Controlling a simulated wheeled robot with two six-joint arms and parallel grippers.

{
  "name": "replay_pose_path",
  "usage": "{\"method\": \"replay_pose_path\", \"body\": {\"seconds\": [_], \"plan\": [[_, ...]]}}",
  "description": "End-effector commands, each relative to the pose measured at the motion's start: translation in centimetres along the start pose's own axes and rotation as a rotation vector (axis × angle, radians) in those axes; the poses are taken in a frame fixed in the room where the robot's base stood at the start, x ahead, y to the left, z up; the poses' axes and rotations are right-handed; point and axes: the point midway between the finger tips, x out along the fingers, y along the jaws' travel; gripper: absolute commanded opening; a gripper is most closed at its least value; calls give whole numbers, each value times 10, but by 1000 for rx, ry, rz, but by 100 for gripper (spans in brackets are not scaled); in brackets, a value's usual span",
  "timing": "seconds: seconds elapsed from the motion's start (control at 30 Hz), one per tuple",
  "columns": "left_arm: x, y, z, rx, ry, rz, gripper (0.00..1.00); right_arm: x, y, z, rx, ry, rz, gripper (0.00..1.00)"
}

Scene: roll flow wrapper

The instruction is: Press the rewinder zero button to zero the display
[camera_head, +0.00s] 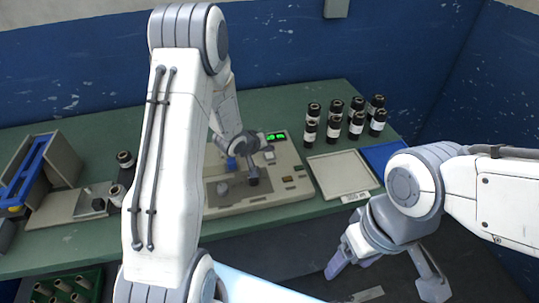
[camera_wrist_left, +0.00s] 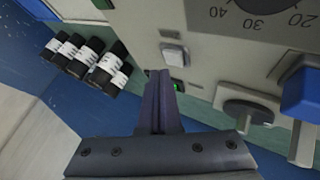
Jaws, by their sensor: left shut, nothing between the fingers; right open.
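The beige rewinder (camera_head: 255,203) stands on the green table, with a lit green display (camera_head: 275,136) at its back. In the left wrist view a pale square button (camera_wrist_left: 174,53) sits on its panel, just beside my left gripper (camera_wrist_left: 160,74). That gripper is shut and empty, pointing down at the panel; I cannot tell if its tips touch. It partly covers the green display (camera_wrist_left: 178,87) there. In the head view my left gripper (camera_head: 253,182) is over the machine. My right gripper (camera_head: 386,277) is open and empty in front of the table. Button labels are unreadable.
Several black rolls (camera_head: 333,131) stand right of the machine, behind a white tray (camera_head: 341,176) and a blue tray (camera_head: 384,156). A blue knob (camera_wrist_left: 303,92) and dial (camera_wrist_left: 265,5) show on the panel. A blue-and-beige fixture (camera_head: 30,170) is far left.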

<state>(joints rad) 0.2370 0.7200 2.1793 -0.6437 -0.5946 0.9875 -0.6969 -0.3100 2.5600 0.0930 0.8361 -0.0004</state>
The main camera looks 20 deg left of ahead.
Motion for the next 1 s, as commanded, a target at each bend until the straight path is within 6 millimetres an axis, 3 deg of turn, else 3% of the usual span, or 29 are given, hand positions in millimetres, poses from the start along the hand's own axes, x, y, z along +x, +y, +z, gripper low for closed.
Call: {"method": "replay_pose_path", "body": {"seconds": [1.0], "plan": [[6, -4, 4, 1, 0, 0, 0, 3, 0, 0, 0, 0, 0, 71]]}}
